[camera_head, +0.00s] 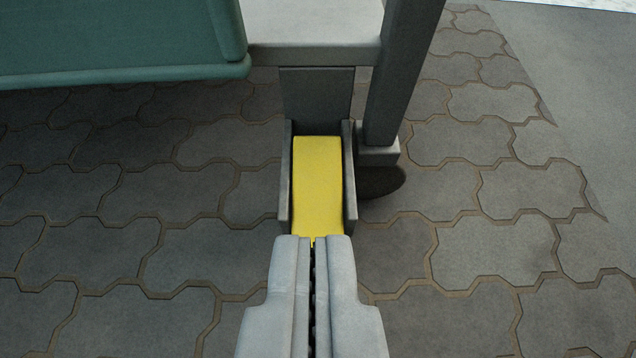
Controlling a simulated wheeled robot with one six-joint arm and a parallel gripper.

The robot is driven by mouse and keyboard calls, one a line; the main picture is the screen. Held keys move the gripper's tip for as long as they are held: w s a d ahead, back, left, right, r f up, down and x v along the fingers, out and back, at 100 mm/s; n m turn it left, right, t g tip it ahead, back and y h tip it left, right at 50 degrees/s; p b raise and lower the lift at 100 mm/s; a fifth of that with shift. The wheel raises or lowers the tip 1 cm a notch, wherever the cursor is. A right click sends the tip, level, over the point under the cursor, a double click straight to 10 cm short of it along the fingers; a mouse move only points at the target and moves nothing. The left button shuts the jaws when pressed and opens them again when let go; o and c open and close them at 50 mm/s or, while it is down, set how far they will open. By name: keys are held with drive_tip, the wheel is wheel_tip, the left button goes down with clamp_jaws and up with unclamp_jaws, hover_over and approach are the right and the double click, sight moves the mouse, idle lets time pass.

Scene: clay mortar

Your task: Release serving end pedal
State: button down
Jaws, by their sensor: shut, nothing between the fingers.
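A yellow pedal (317,182) sits between two grey side plates at the foot of a grey structure, near the middle of the view. My gripper (314,240) is shut and empty. Its fingertips are at the pedal's near end and hide a small part of that edge. I cannot tell whether the fingertips touch the pedal or only overlap it in the view.
A grey post (400,70) with a small foot stands just right of the pedal. A green panel (120,40) overhangs at the upper left, beside a light grey ledge (312,22). Paved floor (480,250) is clear on both sides.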

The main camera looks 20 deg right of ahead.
approach(314, 159)
drive_tip(key=w, duration=0.1)
drive_tip(key=w+r, duration=0.1)
drive_tip(key=w+d, duration=0.1)
drive_tip(key=shift+w+r, duration=0.15)
drive_tip(key=shift+w, duration=0.25)
drive_tip(key=f, duration=0.1)
drive_tip(key=w+f, duration=0.1)
drive_tip(key=f, duration=0.1)
drive_tip(key=shift+d, duration=0.2)
drive_tip(key=shift+w+f, duration=0.2)
drive_tip(key=shift+f, duration=0.35)
drive_tip(key=shift+w+d+g, duration=0.1)
drive_tip(key=shift+w+g, duration=0.2)
drive_tip(key=shift+g, duration=0.6)
drive_tip(key=shift+w+d+f+g+y, duration=0.1)
drive_tip(key=shift+w+f+g+y, duration=0.1)
drive_tip(key=shift+g+y, duration=0.3)
drive_tip(key=shift+w, duration=0.1)
drive_tip(key=shift+w+d+f, duration=0.1)
drive_tip(key=shift+w+f, duration=0.2)
